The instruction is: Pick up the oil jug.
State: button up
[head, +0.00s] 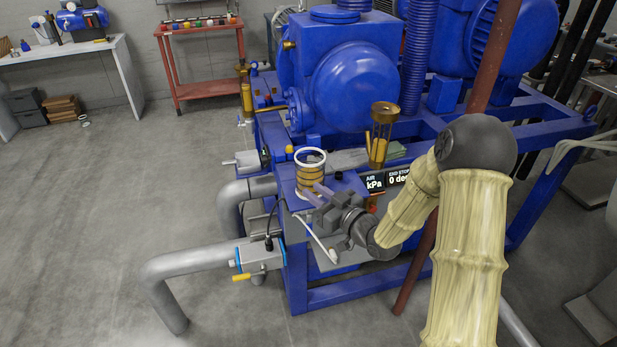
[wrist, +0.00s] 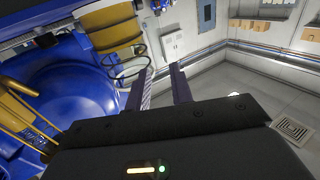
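An open-topped container with a white rim and amber, dark-banded body (head: 310,178) stands on a blue ledge of the machine; it may be the oil jug, but I see no clear handle or label. My gripper (head: 312,193) is at its near side in the head view, overlapping its lower part; contact cannot be told. In the wrist view, my gripper (wrist: 160,80) has its two fingers apart with nothing between them. An amber, banded body (wrist: 113,25), likely the same container, shows above and left of the fingers.
The blue machine (head: 355,85) fills the middle. A brass cage-like fitting (head: 382,118) and a small display (head: 375,182) are right of the container. Grey pipes (head: 190,262) run at front left. A red cart (head: 200,60) stands behind. The left floor is clear.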

aim_at(305, 185)
jog(key=p+x, duration=0.1)
jog(key=x, duration=0.4)
jog(key=shift+a+r, duration=0.1)
jog(key=shift+a, duration=0.1)
dwell(0.6)
grip_shut()
